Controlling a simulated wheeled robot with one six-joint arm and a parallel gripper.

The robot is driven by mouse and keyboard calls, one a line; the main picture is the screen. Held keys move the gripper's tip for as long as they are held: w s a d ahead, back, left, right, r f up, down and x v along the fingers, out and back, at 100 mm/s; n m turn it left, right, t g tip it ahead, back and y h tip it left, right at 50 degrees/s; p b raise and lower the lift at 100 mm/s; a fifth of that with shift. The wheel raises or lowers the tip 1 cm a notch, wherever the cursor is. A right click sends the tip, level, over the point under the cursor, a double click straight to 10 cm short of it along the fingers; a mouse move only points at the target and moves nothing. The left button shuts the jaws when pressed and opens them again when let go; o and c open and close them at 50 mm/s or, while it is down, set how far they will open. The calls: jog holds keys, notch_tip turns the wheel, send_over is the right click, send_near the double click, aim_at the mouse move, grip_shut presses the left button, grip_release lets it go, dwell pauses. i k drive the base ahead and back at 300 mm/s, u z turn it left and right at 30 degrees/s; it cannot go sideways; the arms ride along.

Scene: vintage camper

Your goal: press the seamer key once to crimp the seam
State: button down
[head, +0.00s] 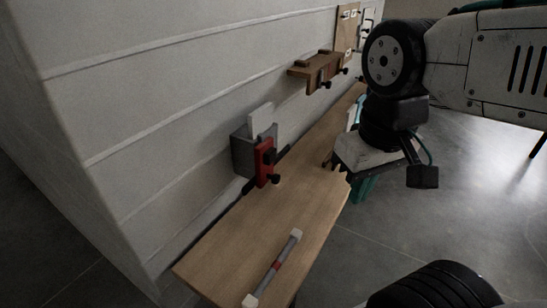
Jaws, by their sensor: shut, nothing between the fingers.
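A grey box-like fixture with a red block (264,162) on its front is mounted at the white wall, above the wooden bench. The red block carries small black knobs. I cannot tell for sure which part is the seamer key, and no seam can be made out. My gripper (338,168) hangs from my arm to the right of this fixture, over the bench's right edge. It is apart from the red block and appears shut and empty. Its fingertips are small and dark in the picture.
A rod with white ends and a red band (276,265) lies on the near part of the bench (225,255). A brown wooden fixture with black knobs (318,72) is farther along the wall. Bench surface between rod and red block is clear.

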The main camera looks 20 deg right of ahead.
aim_at(269, 156)
jog(key=k, duration=0.5)
jog(key=u, duration=2.3)
jog(key=i, duration=1.5)
jog(key=z, duration=2.45)
